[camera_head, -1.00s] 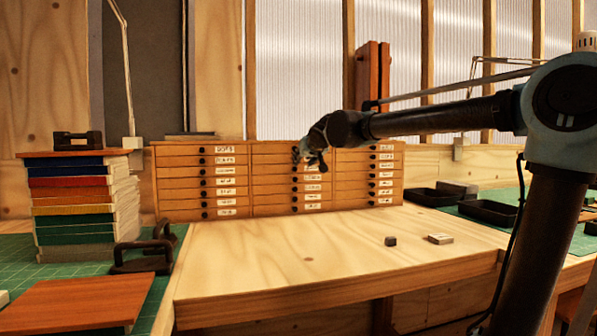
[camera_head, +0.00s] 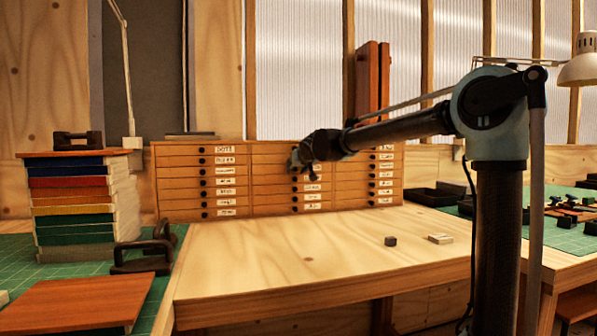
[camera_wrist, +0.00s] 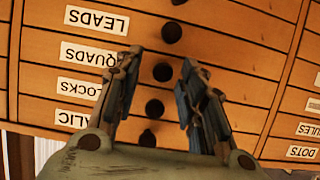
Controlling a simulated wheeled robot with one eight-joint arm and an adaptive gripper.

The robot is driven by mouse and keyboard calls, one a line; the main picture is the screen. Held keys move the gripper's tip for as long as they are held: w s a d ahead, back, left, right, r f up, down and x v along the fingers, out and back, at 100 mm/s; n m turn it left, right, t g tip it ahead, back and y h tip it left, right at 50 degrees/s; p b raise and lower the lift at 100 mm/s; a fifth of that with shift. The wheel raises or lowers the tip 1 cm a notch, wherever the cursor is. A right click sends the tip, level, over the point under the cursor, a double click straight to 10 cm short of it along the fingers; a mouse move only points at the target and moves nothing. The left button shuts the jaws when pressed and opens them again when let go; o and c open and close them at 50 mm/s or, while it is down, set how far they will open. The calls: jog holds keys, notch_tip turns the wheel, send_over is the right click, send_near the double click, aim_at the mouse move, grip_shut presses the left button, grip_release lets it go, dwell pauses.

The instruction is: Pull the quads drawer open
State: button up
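The quads drawer (camera_wrist: 90,53) is in the wrist view, where the labels appear upside down. Its dark round knob (camera_wrist: 162,72) lies between the fingertips of my gripper (camera_wrist: 159,64). The fingers are spread apart, one on each side of the knob, with visible gaps; I cannot tell how far they are from the drawer front. In the head view my gripper (camera_head: 305,165) is in front of the upper middle column of the wooden drawer cabinet (camera_head: 230,147) and hides part of it. The drawer fronts look flush there.
The neighbouring leads knob (camera_wrist: 171,33) and another knob (camera_wrist: 154,108) are close to the fingers. The bench (camera_head: 290,255) before the cabinet is mostly clear, with a small dark block (camera_head: 390,241) and a pale block (camera_head: 440,238). Stacked coloured slabs (camera_head: 75,210) stand at left.

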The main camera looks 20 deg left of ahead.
grip_shut()
jog(key=s+d, duration=0.6)
jog(key=s, duration=0.4)
jog(key=shift+s+d, duration=0.4)
grip_release()
jog(key=shift+d, duration=0.1)
